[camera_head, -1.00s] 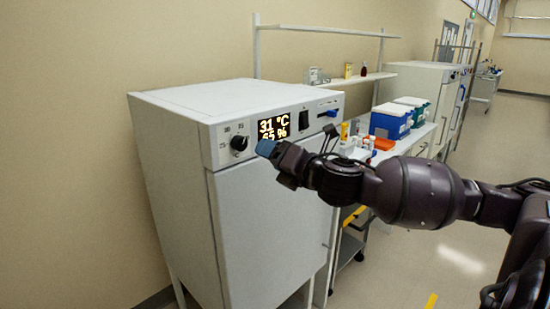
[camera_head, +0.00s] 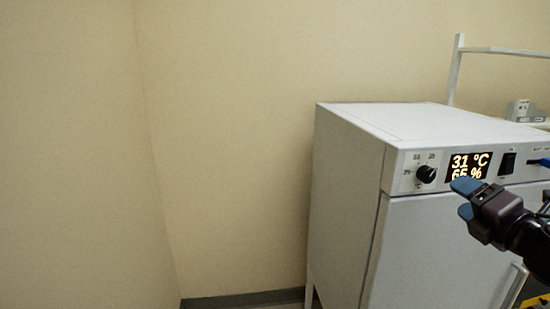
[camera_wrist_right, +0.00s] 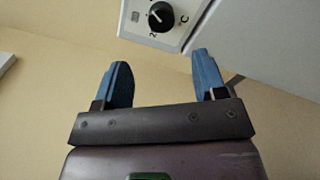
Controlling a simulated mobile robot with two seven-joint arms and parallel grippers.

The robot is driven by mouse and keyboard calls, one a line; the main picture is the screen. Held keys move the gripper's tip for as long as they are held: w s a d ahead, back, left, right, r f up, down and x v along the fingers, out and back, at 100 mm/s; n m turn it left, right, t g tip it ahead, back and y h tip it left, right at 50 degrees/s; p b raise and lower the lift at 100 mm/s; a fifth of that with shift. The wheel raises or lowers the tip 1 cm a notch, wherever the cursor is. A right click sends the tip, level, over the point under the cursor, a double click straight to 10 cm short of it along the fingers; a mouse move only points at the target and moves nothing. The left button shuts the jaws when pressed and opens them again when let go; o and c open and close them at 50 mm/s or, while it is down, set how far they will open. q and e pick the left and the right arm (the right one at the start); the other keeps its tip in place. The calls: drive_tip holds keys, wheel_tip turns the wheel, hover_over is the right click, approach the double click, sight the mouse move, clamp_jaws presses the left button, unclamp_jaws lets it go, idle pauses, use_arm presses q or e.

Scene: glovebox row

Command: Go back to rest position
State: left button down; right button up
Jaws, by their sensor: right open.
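My right gripper (camera_head: 466,198) has blue fingertips and hangs in front of the control panel of a white incubator-like cabinet (camera_head: 345,215), just below its lit display (camera_head: 468,166), which reads 31 °C and 65 or 66 %. In the right wrist view the two blue fingers (camera_wrist_right: 160,80) stand wide apart with nothing between them. The cabinet's black dial (camera_wrist_right: 161,17) shows beyond them, apart from the fingers. In the head view the dial (camera_head: 426,174) is left of the gripper. My left gripper is not in view.
A black switch (camera_head: 507,162) sits right of the display. A white shelf frame (camera_head: 455,70) stands behind the cabinet, with a small grey item (camera_head: 518,110) at the right edge. The left half shows bare beige wall (camera_head: 230,130) with a dark skirting at its foot.

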drive_tip(key=s+f+m+g, duration=0.1)
drive_tip(key=s+f+m, duration=0.1)
drive_tip(key=f+m, duration=0.85)
drive_tip(key=s+f+m+g, duration=0.2)
drive_tip(key=f+m, duration=0.3)
drive_tip(key=f, duration=1)
drive_tip(key=s+a+f+m+g+h, duration=0.1)
drive_tip(key=s+a+f+m, duration=0.3)
drive_tip(key=s+f, duration=0.3)
drive_tip(key=s+a+f+m+g+h, duration=0.1)
drive_tip(key=s+a+f+m, duration=0.4)
drive_tip(key=f, duration=0.6)
drive_tip(key=s+a+g, duration=0.1)
drive_tip(key=s+a, duration=0.1)
drive_tip(key=s, duration=0.1)
drive_tip(key=shift+s+a+f, duration=0.15)
drive_tip(key=shift+s+f, duration=0.05)
